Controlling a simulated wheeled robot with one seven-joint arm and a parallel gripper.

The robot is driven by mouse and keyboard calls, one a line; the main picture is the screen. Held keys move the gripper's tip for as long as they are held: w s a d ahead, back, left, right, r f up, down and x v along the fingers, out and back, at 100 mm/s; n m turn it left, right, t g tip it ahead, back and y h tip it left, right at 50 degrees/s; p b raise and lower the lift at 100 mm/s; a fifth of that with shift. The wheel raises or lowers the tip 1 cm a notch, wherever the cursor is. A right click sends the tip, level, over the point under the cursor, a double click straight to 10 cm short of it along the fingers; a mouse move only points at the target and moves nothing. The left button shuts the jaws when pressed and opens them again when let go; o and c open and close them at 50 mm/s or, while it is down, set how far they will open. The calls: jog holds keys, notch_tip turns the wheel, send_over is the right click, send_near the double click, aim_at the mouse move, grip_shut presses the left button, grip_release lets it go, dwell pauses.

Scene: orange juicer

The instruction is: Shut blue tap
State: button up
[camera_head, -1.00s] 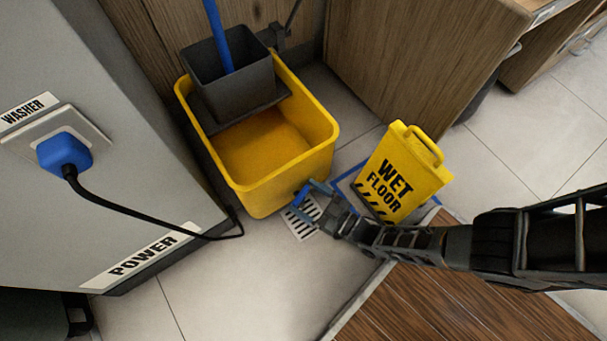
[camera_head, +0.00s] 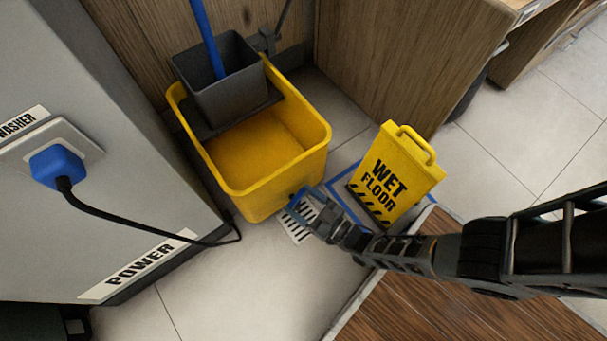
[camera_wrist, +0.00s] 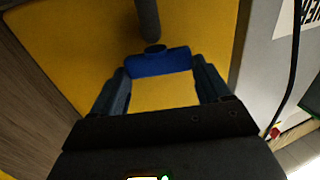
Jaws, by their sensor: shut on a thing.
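The blue tap (camera_wrist: 158,62) sits low on the front wall of the yellow mop bucket (camera_head: 243,188), below a grey pipe in the wrist view. My gripper (camera_head: 306,196) is at the bucket's lower front right corner. In the wrist view my gripper (camera_wrist: 160,75) has one finger at each end of the blue handle and is shut on it. The handle lies crosswise between the fingertips. In the head view the fingers mostly hide the tap.
A grey washer cabinet (camera_head: 75,190) with a black power cable (camera_head: 120,228) stands at left. A wooden platform (camera_head: 450,305) is below my arm.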

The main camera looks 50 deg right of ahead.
jog(key=shift+a+m+h+p, duration=0.25)
jog(key=shift+m+h, duration=0.55)
jog(key=shift+h, duration=0.45)
jog(key=shift+a+m+h+p, duration=0.1)
jog(key=shift+m+h+p, duration=0.2)
jog(key=shift+m+h, duration=0.75)
jog(key=shift+h, duration=0.4)
jog(key=o, duration=0.8)
